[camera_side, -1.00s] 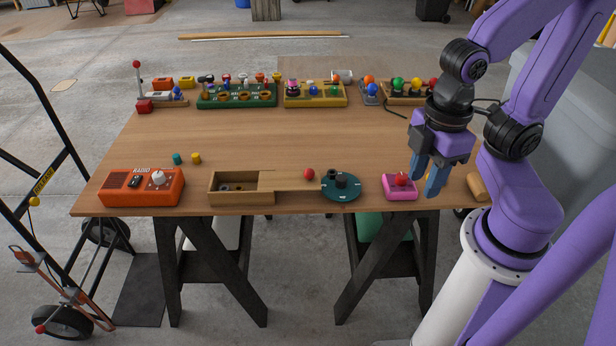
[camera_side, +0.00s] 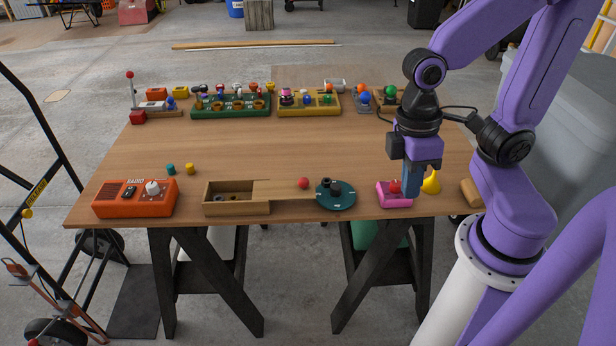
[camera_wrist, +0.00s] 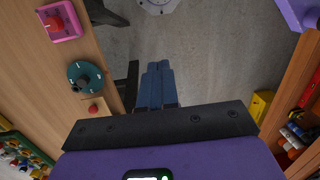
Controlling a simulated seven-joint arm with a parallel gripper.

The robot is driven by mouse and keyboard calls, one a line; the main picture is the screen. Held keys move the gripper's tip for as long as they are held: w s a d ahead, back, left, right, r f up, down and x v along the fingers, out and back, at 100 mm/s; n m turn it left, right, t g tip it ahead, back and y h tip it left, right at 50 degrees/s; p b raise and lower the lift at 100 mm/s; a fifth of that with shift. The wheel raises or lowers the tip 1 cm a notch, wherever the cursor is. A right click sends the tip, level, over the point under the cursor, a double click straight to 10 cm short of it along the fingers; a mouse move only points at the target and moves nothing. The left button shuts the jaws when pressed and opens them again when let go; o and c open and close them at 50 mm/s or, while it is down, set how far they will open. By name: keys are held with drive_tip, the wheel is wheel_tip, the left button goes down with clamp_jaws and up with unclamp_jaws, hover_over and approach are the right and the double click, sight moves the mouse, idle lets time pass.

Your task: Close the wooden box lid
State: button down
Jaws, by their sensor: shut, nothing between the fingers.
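The wooden box (camera_side: 226,207) stands near the front edge of the table, left of centre. Its left part is open, with small dark round items inside. The flat wooden lid (camera_side: 280,190) is slid out to the right, with a red knob (camera_side: 303,183) near its right end. The red knob also shows in the wrist view (camera_wrist: 94,108). My gripper (camera_side: 411,194) is well right of the lid, by the pink box. Its blue fingers are together and empty; in the wrist view the fingers (camera_wrist: 157,72) appear over the floor past the table edge.
A green disc (camera_side: 336,200) sits at the lid's right end. An orange radio (camera_side: 135,205) stands left. Several toy sets line the back; the middle is clear.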

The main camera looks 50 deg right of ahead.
sight(269, 185)
drive_tip(key=w+d+f+m+g+y, duration=0.2)
drive_tip(key=w+f+m+y, duration=0.15)
drive_tip(key=w+m, duration=0.45)
drive_tip(key=w+d+f+m+g+y, duration=0.2)
drive_tip(key=w+m+y, duration=0.3)
drive_tip(key=m, duration=0.4)
drive_tip(key=w+d+f+m+t+y, duration=0.2)
drive_tip(key=w+d+f+m+t, duration=0.25)
drive_tip(key=d+m, duration=0.3)
drive_tip(key=w+d+f+m+t+y, duration=0.25)
drive_tip(key=w+d+m+t, duration=0.25)
drive_tip(key=d+m, duration=0.25)
drive_tip(key=shift+n, duration=0.4)
drive_tip(key=x, duration=1.3)
drive_tip(key=shift+w+a+f, duration=0.1)
drive_tip(key=shift+w+f, duration=0.15)
drive_tip(key=shift+w, duration=0.15)
drive_tip(key=w+a, duration=0.9)
drive_tip(key=shift+a, duration=0.1)
